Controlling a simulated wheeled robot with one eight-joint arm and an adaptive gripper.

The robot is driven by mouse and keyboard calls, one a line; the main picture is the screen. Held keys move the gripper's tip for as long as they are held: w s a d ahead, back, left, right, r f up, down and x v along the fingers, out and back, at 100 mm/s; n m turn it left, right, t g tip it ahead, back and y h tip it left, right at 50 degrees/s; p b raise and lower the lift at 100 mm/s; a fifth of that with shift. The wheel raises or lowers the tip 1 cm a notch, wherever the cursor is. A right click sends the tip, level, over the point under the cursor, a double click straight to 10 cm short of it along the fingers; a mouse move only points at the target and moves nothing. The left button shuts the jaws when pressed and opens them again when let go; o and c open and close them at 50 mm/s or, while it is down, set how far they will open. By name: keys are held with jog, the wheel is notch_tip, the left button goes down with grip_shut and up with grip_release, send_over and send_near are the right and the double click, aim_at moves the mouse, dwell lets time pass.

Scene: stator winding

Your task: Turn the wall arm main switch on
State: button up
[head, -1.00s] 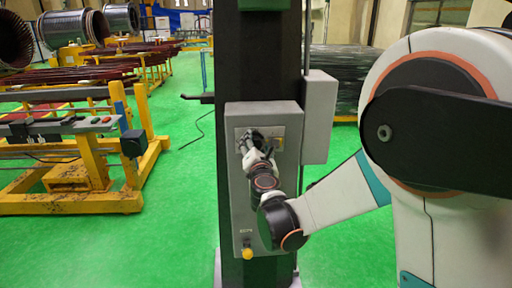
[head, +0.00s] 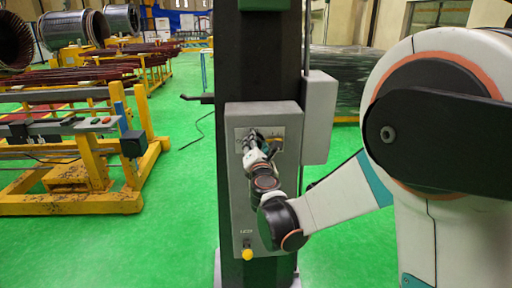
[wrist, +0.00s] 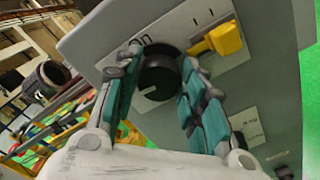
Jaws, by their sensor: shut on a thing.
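A grey control box (head: 236,190) is mounted on a dark column. In the wrist view, a round black rotary knob (wrist: 158,78) with a pale pointer mark sits on the light plate of the box (wrist: 95,45). My gripper (wrist: 157,90) reaches to the knob, with one teal-padded finger on each side, shut on it. A yellow handle (wrist: 222,40) sits right of the knob on the same plate. In the head view, my gripper (head: 252,140) is at the upper plate and mostly hides the knob.
A yellow button (head: 247,254) is low on the box. A smaller grey box (head: 319,117) is on the column's right side. Yellow frames (head: 70,200) stand at left. Green floor (head: 180,240) is clear around the column.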

jog(key=shift+f+m+b, duration=0.15)
jog(key=shift+m+b, duration=0.35)
jog(key=shift+m, duration=3.6)
jog(key=shift+f+m+b, duration=0.15)
jog(key=shift+m+b, duration=0.35)
jog(key=shift+m, duration=3.6)
jog(key=o, duration=1.1)
jog(key=shift+c, duration=0.2)
jog(key=s, duration=0.7)
jog(key=shift+s, duration=0.25)
